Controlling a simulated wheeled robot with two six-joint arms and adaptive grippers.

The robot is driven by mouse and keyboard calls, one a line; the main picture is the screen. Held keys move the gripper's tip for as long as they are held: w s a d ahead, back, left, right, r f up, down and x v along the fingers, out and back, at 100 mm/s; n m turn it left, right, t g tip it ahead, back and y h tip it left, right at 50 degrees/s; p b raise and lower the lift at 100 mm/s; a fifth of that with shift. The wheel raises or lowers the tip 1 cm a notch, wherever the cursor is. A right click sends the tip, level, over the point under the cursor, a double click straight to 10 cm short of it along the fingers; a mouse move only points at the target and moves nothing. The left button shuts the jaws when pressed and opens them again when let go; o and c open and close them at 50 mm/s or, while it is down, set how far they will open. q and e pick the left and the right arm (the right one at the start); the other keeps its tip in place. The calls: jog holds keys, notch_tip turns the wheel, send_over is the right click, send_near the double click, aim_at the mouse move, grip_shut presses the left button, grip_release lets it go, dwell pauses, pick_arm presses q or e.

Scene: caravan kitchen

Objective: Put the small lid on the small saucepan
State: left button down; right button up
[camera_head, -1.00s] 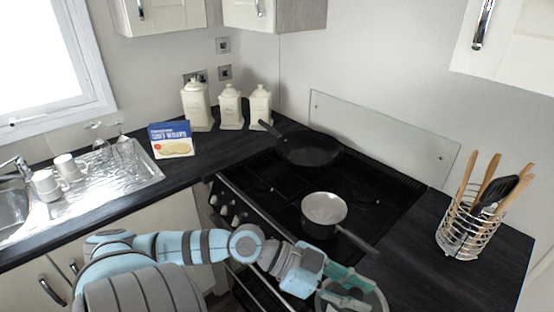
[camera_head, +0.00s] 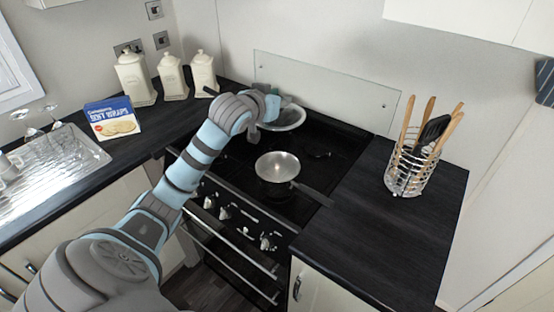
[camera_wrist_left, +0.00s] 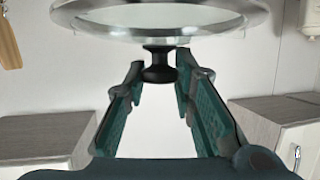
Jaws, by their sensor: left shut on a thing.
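The small saucepan (camera_head: 278,166) stands uncovered on the front of the hob, its dark handle pointing to the lower right. My left gripper (camera_wrist_left: 160,72) is shut on the black knob of the small lid (camera_wrist_left: 160,18), a glass disc with a shiny metal rim. In the head view the lid (camera_head: 289,119) is behind the saucepan and apart from it, in front of the frying pan in the picture. My left gripper (camera_head: 272,104) is partly hidden there by its wrist. My right gripper is in neither view.
The dark frying pan on the back of the hob is mostly hidden; its handle (camera_head: 211,91) shows at left. A glass splashback (camera_head: 330,88) stands behind. A wire utensil holder (camera_head: 408,172) is on the right worktop (camera_head: 385,225). Canisters (camera_head: 172,76) stand at left.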

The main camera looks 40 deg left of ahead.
pick_arm(q)
notch_tip(320, 180, down, 18)
jog(key=b, duration=0.1)
jog(key=shift+r+b, duration=0.15)
jog(key=shift+b, duration=0.25)
jog(key=c, duration=1.3)
grip_release()
jog(key=shift+c, duration=0.2)
jog(key=p+v, duration=0.2)
jog(key=v, duration=1)
